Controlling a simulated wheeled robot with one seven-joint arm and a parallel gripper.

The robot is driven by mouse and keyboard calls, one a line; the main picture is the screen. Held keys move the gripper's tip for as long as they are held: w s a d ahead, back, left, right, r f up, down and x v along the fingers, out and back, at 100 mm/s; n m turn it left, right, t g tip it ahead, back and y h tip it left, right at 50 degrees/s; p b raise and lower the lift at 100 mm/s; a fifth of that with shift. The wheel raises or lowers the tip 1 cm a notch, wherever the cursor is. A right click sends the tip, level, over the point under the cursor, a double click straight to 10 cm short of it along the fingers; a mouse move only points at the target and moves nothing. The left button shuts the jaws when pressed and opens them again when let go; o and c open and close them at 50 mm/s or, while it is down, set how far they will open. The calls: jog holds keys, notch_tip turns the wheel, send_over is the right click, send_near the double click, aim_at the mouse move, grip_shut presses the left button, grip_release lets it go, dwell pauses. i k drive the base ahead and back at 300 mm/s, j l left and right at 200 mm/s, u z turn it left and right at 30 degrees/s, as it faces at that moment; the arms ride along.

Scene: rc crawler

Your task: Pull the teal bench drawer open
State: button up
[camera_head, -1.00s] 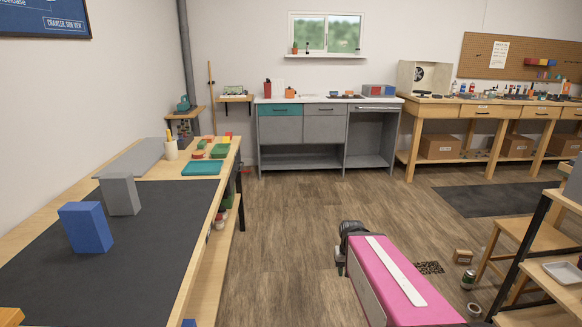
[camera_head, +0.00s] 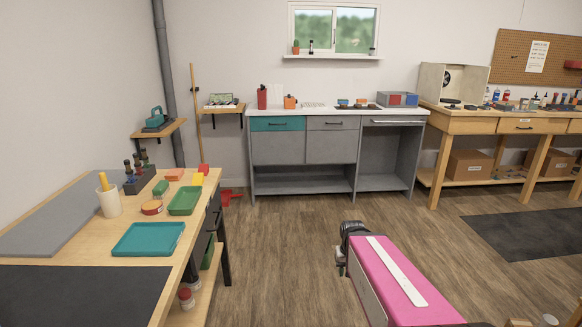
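The teal drawer (camera_head: 277,124) is at the upper left of the grey bench (camera_head: 331,150) against the back wall. Its front is flush with the bench and it looks shut. A dark handle runs across its front. My arm, with a pink and white link, shows at the lower middle, well short of the bench. My gripper cannot be made out; only a dark joint shows at the far end of the link.
A wooden worktable (camera_head: 90,257) with a teal tray (camera_head: 149,239) fills the left side. A wooden bench (camera_head: 480,127) and a dark floor mat (camera_head: 530,232) are at the right. The floor (camera_head: 290,240) between me and the grey bench is clear.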

aim_at(290, 122)
jog(key=i, duration=1.8)
jog(key=i+u, duration=0.1)
jog(key=i, duration=0.65)
jog(key=i+l+u, duration=0.1)
jog(key=i, duration=0.65)
